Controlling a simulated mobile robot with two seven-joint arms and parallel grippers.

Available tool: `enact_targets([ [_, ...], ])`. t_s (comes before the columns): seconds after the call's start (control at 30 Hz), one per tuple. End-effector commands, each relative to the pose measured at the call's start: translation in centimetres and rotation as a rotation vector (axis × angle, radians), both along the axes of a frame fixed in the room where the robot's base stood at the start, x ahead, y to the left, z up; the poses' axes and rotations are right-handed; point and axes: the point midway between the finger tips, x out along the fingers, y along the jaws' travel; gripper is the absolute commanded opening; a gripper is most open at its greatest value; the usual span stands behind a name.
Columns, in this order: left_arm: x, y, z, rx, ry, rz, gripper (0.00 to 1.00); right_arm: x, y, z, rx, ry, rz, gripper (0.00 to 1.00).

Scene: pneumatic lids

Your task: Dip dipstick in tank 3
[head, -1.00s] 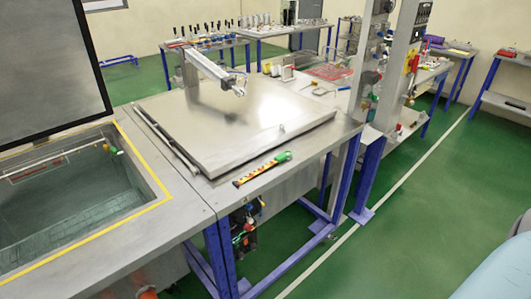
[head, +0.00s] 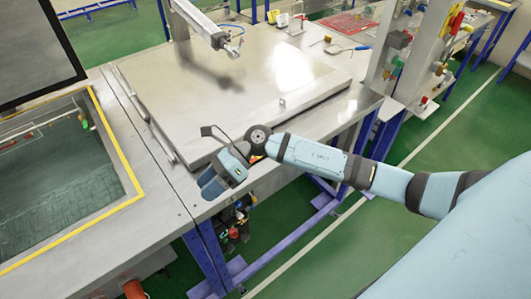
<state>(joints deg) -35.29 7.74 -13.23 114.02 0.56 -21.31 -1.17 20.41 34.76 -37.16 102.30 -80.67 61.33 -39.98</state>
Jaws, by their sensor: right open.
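The dipstick is almost wholly hidden behind my right gripper and wrist. Only a small orange patch, which looks like part of the dipstick (head: 255,158), shows on the front edge of the bench. My right gripper (head: 212,183) is over that edge, in front of the closed flat metal lid (head: 235,85). Its jaws are open, and I see nothing between them. An open tank (head: 55,170) with a yellow border is at the left, its dark lid (head: 35,45) raised. I cannot read which tank is number 3. My left gripper is out of view.
A pneumatic cylinder arm (head: 200,22) reaches over the closed lid. Grey posts with valves (head: 425,55) stand at the right back. The metal bench top (head: 145,215) is bare in front, and green floor (head: 400,240) lies beyond its edge.

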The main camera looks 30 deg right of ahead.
Motion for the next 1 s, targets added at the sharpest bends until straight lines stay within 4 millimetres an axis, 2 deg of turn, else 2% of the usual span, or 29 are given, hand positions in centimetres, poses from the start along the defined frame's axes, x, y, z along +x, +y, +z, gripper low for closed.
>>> enact_targets([
  [0.03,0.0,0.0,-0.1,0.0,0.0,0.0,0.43,1.7,-2.6,-0.1,-0.171,-0.114,0.087,0.53],
  [0.1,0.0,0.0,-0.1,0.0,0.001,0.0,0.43,3.6,-6.7,-0.3,-0.407,-0.232,0.204,0.53],
  [0.2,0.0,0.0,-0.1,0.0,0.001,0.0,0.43,6.3,-12.8,0.6,-0.706,-0.328,0.327,0.53],
  [0.3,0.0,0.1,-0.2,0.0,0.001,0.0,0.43,8.2,-17.8,2.3,-0.928,-0.361,0.402,0.53],
  [0.4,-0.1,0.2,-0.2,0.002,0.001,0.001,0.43,9.2,-21.0,3.7,-1.063,-0.364,0.442,0.53],
  [0.47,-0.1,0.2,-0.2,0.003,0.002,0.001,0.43,9.4,-22.1,4.1,-1.108,-0.36,0.454,0.53],
  [0.57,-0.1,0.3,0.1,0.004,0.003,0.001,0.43,9.5,-22.7,3.4,-1.136,-0.356,0.464,0.53],
  [0.8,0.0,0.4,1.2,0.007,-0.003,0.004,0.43,9.4,-22.6,-1.2,-1.133,-0.353,0.464,0.53],
  [1.0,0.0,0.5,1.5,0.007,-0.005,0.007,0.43,9.5,-22.6,-3.7,-1.132,-0.357,0.461,0.53],
])
